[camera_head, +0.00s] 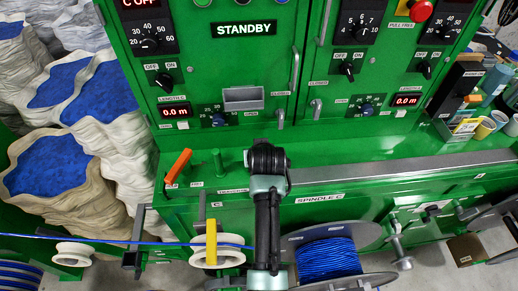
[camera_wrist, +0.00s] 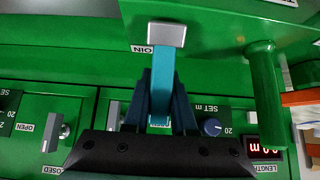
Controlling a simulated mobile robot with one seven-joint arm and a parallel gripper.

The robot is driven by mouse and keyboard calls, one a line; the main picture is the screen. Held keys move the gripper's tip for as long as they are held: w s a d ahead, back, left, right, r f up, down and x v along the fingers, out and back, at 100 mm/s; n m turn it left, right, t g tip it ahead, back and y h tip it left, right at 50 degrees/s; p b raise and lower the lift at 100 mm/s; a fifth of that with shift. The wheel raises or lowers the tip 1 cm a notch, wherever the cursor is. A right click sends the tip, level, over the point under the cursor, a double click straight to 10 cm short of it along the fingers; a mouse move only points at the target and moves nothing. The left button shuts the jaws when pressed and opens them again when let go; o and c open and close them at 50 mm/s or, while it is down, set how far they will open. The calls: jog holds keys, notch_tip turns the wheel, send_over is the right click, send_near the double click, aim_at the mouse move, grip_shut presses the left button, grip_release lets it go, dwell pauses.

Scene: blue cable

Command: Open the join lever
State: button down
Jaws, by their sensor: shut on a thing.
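The join lever (camera_wrist: 163,70) shows in the wrist view as a teal bar with a grey block at its end, beside a label ending in "OIN", seen upside down. My gripper (camera_wrist: 162,88) is shut on the teal bar, with a dark finger on either side of it. In the head view my arm comes up from below, and its dark wrist (camera_head: 265,158) sits over the green ledge above the "SPINDLE C" label. There the wrist hides most of the lever and my fingertips.
A green upright handle (camera_head: 217,163) and an orange lever (camera_head: 178,167) stand left of my wrist. A panel with switches and dials rises behind. A blue cable reel (camera_head: 328,258) sits below right, and a taut blue cable (camera_head: 110,240) runs left.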

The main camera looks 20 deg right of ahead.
dwell(0.4)
jog(key=c, duration=0.7)
grip_release()
jog(key=b+v, duration=0.1)
jog(key=v, duration=1.2)
jog(key=shift+w+b, duration=0.1)
jog(key=shift+b, duration=0.25)
jog(key=shift+d, duration=0.1)
